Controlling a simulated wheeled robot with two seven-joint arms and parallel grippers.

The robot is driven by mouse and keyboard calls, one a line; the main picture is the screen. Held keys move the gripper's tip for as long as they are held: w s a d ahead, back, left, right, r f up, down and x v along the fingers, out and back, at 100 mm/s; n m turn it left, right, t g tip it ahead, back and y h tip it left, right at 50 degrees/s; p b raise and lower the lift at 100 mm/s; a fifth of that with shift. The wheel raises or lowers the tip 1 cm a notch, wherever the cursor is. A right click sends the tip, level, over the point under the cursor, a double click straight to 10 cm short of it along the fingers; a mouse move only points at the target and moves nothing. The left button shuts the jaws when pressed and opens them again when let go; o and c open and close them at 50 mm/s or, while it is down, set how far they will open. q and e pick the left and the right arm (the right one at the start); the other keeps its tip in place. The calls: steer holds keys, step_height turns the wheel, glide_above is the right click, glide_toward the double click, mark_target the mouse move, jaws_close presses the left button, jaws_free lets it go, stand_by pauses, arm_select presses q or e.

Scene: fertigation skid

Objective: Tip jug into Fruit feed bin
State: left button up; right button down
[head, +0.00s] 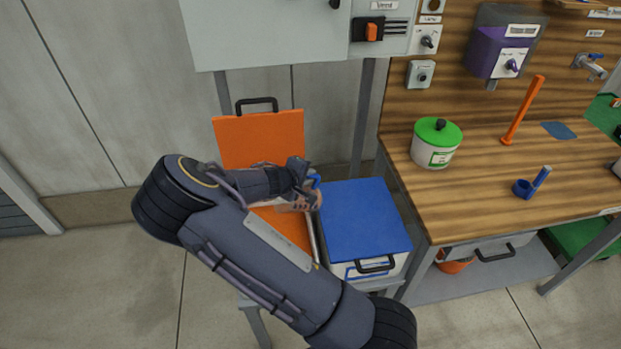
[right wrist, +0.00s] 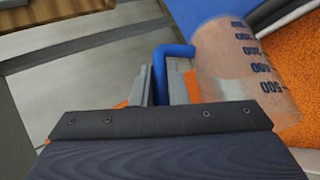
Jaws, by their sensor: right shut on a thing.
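My right gripper (head: 308,184) is shut on the blue handle (right wrist: 168,62) of a clear measuring jug (right wrist: 245,70) with dark blue graduation marks. The jug (head: 299,203) is tilted over the open orange bin, the Fruit feed bin by its place under the jug, though no label is readable. The bin's orange lid (head: 262,138) stands raised at the back. Orange grainy material (right wrist: 288,58) shows beside and beneath the jug in the right wrist view. My arm hides much of the bin. Whether anything is left in the jug is unclear. My left gripper is out of view.
A bin with a shut blue lid (head: 364,228) stands directly right of the orange one. The wooden bench (head: 480,205) further right holds a green-lidded pot (head: 436,145), a blue scoop (head: 530,184) and an orange stick (head: 523,110). A grey cabinet (head: 265,35) hangs above. The left floor is clear.

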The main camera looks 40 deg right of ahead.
steer(key=shift+w+a+f+n+h+b, duration=0.15)
steer(key=shift+a+h+b, duration=0.1)
steer(key=shift+a+h, duration=0.2)
steer(key=shift+w+a+f+n+h+b, duration=0.15)
steer(key=shift+a+h+b, duration=0.1)
steer(key=shift+a+h, duration=0.15)
steer(key=shift+w+a+f+n+h+b, duration=0.1)
steer(key=shift+a+f+n+h+b, duration=0.15)
steer(key=shift+a+h+b, duration=0.8)
steer(key=shift+w+a+f+n+h+b, duration=0.15)
steer(key=shift+a+f+h+b, duration=0.2)
steer(key=shift+b, duration=1.3)
steer(key=shift+w+a+n+h+b, duration=0.15)
steer(key=shift+a+n+h+b, duration=0.15)
steer(key=shift+a+h+b, duration=0.85)
steer(key=shift+w+a+h+b, duration=0.1)
steer(key=shift+a+h+b, duration=0.35)
steer(key=shift+b, duration=0.45)
steer(key=w+a+n+t+h+b, duration=0.1)
steer(key=a+n+t+h+b, duration=0.1)
steer(key=a+h+b, duration=0.3)
steer(key=shift+w+a+f+n+t+b, duration=0.25)
steer(key=shift+a+n+b, duration=0.25)
steer(key=shift+a+n, duration=0.3)
steer(key=shift+a+r, duration=0.1)
steer(key=shift+s, duration=0.15)
